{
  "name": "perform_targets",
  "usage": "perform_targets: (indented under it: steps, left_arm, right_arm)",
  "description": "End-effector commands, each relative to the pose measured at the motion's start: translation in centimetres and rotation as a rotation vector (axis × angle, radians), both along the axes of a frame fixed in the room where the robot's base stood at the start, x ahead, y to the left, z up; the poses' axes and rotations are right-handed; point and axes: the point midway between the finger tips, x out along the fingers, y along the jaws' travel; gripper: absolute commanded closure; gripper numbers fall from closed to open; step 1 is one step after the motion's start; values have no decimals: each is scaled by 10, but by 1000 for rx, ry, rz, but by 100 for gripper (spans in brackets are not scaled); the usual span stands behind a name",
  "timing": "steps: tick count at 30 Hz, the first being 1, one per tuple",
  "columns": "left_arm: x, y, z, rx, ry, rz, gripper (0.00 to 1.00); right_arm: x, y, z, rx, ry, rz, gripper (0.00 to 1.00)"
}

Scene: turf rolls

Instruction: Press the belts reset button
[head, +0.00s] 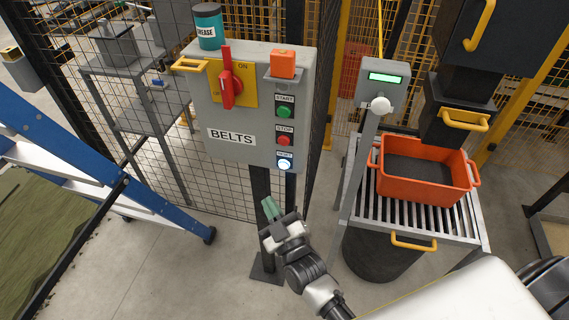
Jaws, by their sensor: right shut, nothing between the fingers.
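The grey belts control box (207,118), labelled BELTS, stands on a dark post in the middle of the head view. Its reset button (285,165) is a bright white round button at the lower right, below the green start button (284,112) and the red stop button (284,141). A red rotary switch (229,84) sits on a yellow plate marked ON. My right gripper (269,208) is shut and empty. It shows below the box, under the reset button and a little to its left, apart from it in the picture. My left gripper is not in view.
An orange crate (421,194) sits on a roller stand (364,210) at the right, beside a grey post with a green display (387,77). A blue ladder (88,165) leans at the left. Mesh fencing is behind the box. The floor below the box is mostly clear.

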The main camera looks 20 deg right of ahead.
Motion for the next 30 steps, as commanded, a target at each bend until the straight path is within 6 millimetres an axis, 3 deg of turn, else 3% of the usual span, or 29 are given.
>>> perform_targets:
  steps: [8,21,30]
  left_arm:
    - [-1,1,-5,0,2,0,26]
    - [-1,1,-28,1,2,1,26]
    - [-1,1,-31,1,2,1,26]
  right_arm:
    - [9,-6,-2,-2,0,0,100]
    - [57,-39,-2,-2,1,0,100]
    - [73,-49,-1,-1,1,0,100]
